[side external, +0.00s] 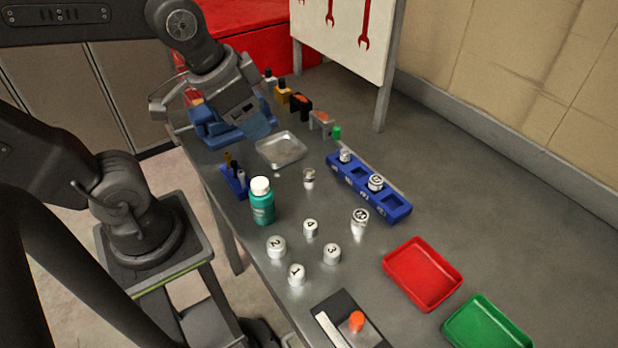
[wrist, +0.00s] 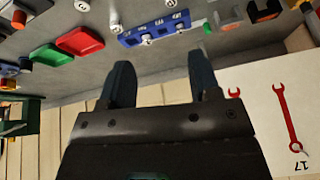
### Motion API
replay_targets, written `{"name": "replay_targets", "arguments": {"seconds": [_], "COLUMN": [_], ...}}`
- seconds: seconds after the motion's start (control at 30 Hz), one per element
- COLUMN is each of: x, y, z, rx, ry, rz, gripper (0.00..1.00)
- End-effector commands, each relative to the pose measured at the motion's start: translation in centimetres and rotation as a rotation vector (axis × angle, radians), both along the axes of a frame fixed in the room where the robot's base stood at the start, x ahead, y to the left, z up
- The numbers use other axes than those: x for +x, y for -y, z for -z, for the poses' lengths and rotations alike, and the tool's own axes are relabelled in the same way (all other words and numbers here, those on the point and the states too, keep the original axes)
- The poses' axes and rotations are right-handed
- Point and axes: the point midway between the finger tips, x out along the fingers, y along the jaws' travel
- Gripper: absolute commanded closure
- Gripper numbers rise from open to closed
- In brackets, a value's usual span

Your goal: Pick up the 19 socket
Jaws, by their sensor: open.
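Several silver sockets are in the side view. One loose socket (side external: 360,217) stands on the bench left of the red tray, and a smaller one (side external: 309,177) stands farther back. Two more sockets, (side external: 376,182) and (side external: 345,156), sit in a blue socket rack (side external: 397,210). The top markings are too small to read, so I cannot tell which is the 19. The rack also shows in the wrist view (wrist: 160,30), beyond my fingers. My gripper (side external: 258,124) is open and empty above the far left of the bench; its spread fingers show in the wrist view (wrist: 160,62).
Numbered white-topped cylinders (side external: 297,273) and a green bottle (side external: 262,205) stand mid-bench. A red tray (side external: 423,272) and green tray (side external: 487,325) lie at right. A metal tray (side external: 281,150), a blue vise-like object (side external: 208,128) and a tool panel (side external: 345,45) are farther back.

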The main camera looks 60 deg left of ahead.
Motion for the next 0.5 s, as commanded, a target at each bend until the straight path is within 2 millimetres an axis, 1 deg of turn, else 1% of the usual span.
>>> {"name": "replay_targets", "arguments": {"seconds": [0.03, 0.17, 0.3, 0.4, 0.5], "x": [1.1, 4.3, 7.7, 9.6, 10.9], "y": [-0.1, -0.4, -0.7, -0.9, -1.1], "z": [0.2, 1.0, 2.7, 4.0, 5.1], "rx": [0.038, 0.146, 0.222, 0.247, 0.258], "ry": [-0.043, -0.160, -0.269, -0.326, -0.360], "rz": [0.084, 0.384, 0.726, 0.934, 1.085], "gripper": [0.43, 0.43, 0.43, 0.43, 0.43]}}
